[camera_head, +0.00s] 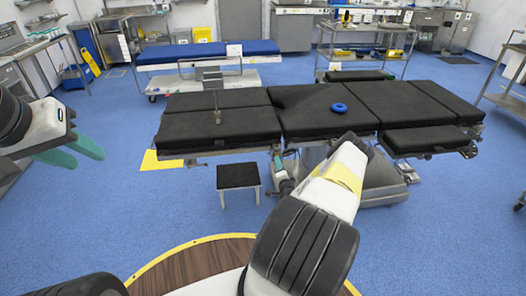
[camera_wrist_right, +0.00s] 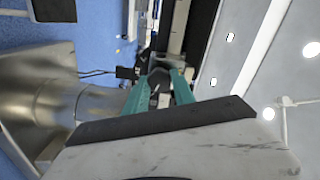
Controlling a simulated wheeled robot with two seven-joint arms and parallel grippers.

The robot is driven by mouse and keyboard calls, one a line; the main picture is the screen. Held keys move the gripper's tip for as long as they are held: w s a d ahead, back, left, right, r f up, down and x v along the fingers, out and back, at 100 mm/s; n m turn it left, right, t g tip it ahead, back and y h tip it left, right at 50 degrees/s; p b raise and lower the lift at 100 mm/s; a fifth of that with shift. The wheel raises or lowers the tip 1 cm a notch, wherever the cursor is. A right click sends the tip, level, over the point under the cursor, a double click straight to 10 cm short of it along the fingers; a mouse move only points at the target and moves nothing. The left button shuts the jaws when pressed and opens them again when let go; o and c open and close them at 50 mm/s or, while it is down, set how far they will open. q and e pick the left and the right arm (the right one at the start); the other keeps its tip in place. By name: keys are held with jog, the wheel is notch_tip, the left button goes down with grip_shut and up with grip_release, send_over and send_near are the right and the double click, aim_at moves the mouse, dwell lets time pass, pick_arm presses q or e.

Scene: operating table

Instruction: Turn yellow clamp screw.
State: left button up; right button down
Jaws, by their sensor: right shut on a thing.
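My right gripper (camera_wrist_right: 160,92) shows teal fingers closed around a dark grey part (camera_wrist_right: 160,76) of a clamp at the table's side rail. No yellow shows on this part, and the fingers hide much of it. In the head view, a bit of teal shows by the near edge of the operating table (camera_head: 230,135), left of my right forearm. My forearm hides part of that side. My left gripper (camera_head: 76,152) is open and empty at the far left, well away from the table.
A blue ring (camera_head: 339,107) lies on the black table pads. A small step stool (camera_head: 238,177) stands before the table. A blue-topped trolley (camera_head: 208,52) is behind. Blue floor to the left is mostly free. A metal cylinder (camera_wrist_right: 85,110) is close beside my right gripper.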

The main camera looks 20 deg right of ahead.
jog(key=m, duration=1.8)
jog(key=shift+f, duration=0.2)
jog(key=shift+m, duration=0.4)
jog(key=c, duration=1.1)
grip_release()
jog(key=shift+r, duration=0.1)
jog(key=shift+o, duration=0.2)
jog(key=v, duration=0.7)
jog(key=shift+s+a, duration=0.15)
jog(key=shift+s, duration=0.25)
